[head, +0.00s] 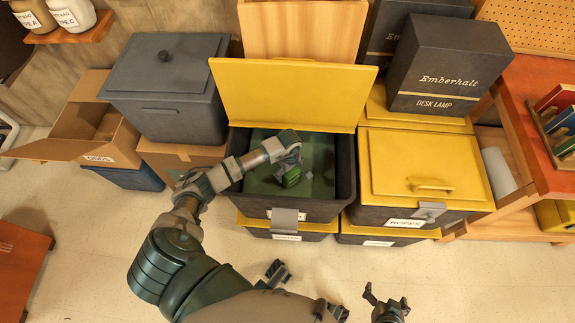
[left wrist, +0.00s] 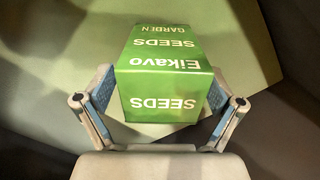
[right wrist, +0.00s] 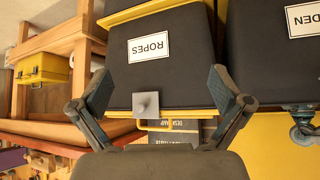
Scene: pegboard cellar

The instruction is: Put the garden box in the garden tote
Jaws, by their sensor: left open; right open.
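The garden box is a small green carton marked SEEDS and GARDEN (head: 291,177); it also shows in the left wrist view (left wrist: 165,85). It is inside the open dark garden tote (head: 250,204), over its green inside. The tote's yellow lid (head: 292,95) stands raised at the back. My left gripper (head: 292,160) reaches down into the tote. Its open fingers (left wrist: 160,100) are on either side of the box's near end; a small gap shows on the right. My right gripper (head: 387,300) is open and empty low in front of the totes, also seen in the right wrist view (right wrist: 162,100).
The shut yellow-lidded ROPES tote (head: 420,178) stands right of the garden tote, with a black desk lamp box (head: 445,65) behind. A grey lidded bin (head: 165,90) and an open cardboard box (head: 85,130) stand left. The floor in front (head: 100,235) has free room.

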